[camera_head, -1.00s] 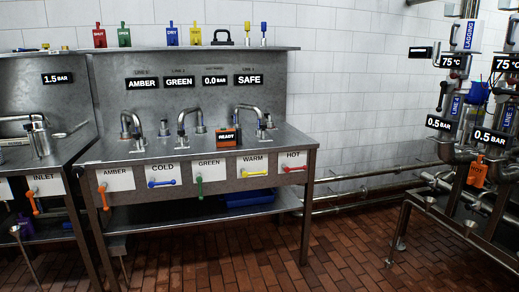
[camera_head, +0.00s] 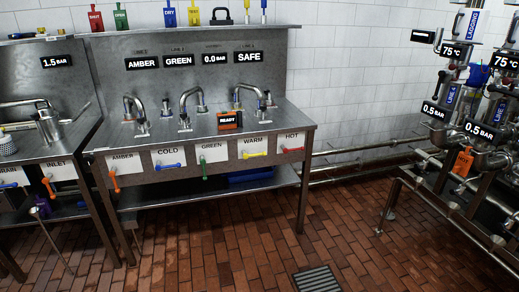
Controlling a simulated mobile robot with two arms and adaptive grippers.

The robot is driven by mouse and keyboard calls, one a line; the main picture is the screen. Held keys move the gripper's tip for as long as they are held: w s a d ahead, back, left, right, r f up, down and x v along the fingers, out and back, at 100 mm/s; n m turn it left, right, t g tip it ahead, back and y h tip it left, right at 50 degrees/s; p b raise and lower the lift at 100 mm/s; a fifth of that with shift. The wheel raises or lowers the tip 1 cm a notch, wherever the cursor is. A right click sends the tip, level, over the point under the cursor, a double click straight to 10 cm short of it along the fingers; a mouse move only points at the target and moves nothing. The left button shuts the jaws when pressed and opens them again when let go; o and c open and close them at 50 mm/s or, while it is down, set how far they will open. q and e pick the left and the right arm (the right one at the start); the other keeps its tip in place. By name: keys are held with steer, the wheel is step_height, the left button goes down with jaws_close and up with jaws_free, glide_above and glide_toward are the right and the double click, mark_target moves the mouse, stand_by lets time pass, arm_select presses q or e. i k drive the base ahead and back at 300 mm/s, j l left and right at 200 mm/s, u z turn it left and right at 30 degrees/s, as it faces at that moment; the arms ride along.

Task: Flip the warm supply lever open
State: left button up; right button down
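The warm supply lever (camera_head: 255,155) is yellow and lies level on the front of the steel sink bench, beneath its white WARM label (camera_head: 253,144). The red-orange HOT lever (camera_head: 292,150) is to its right and also lies level. The green GREEN lever (camera_head: 204,169) is to its left and points down. Neither of my grippers is in view.
The orange AMBER lever (camera_head: 115,181) hangs down; the blue COLD lever (camera_head: 170,166) lies level. A READY box (camera_head: 229,121) sits on the bench (camera_head: 205,137). Pipework and a steel frame (camera_head: 440,205) stand at right. Brick floor in front is open, with a drain grate (camera_head: 317,280).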

mark_target(245, 156)
steer(key=i+j, duration=0.45)
steer(key=i, duration=0.25)
steer(key=i+j+z, duration=0.1)
steer(key=i+j, duration=0.35)
steer(key=i, duration=0.2)
steer(key=i+j, duration=0.55)
steer(key=i+l+z, duration=0.05)
steer(key=i, duration=0.1)
